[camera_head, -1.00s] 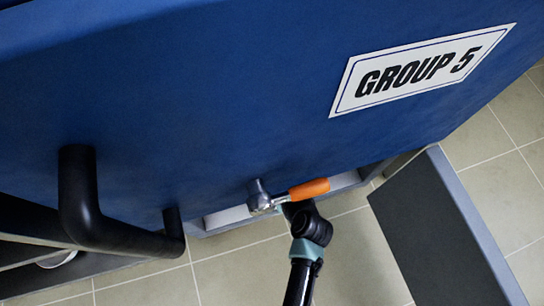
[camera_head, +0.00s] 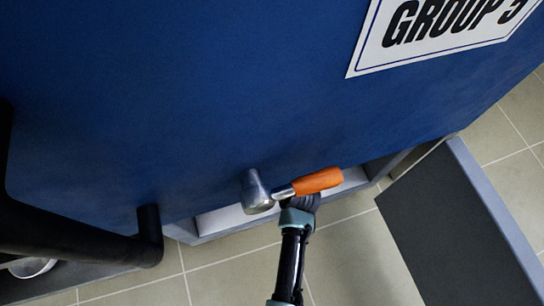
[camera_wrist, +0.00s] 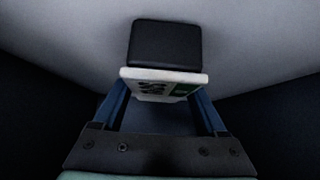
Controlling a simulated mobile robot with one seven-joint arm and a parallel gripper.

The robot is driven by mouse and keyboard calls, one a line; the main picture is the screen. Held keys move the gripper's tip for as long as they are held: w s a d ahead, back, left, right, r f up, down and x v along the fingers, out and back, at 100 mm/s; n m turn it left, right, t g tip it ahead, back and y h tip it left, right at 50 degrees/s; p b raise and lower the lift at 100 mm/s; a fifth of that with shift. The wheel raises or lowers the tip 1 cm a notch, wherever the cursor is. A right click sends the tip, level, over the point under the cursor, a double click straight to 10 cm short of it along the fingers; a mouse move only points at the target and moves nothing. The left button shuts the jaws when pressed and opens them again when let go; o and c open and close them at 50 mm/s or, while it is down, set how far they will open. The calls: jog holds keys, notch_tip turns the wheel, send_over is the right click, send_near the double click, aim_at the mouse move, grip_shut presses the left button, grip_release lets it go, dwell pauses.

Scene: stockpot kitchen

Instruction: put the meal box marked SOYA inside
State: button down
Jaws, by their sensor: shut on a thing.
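In the wrist view my gripper (camera_wrist: 160,98) is shut on a white box (camera_wrist: 134,77) with dark print and a green patch. The print is too dim and slanted to read. A black block (camera_wrist: 165,43) is right beyond the white box; I cannot tell if it is part of it. In the head view my arm reaches up to the lower edge of a large blue cabinet (camera_head: 200,90) marked GROUP 5 (camera_head: 440,30). My gripper and the box are hidden there.
A metal latch with an orange grip (camera_head: 317,181) sticks out above my wrist. A pale opening (camera_head: 226,218) lies under the blue front. Black pipe handles (camera_head: 150,235) are at left, a grey panel (camera_head: 450,225) at right. Tiled floor (camera_head: 350,260) lies below.

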jog(key=shift+r, duration=0.1)
grip_release()
jog(key=shift+s+r, duration=0.1)
jog(key=shift+r, duration=0.1)
jog(key=p+v, duration=0.7)
jog(key=v, duration=0.4)
jog(key=shift+s, duration=0.25)
jog(key=shift+d+r, duration=0.1)
jog(key=shift+r, duration=0.05)
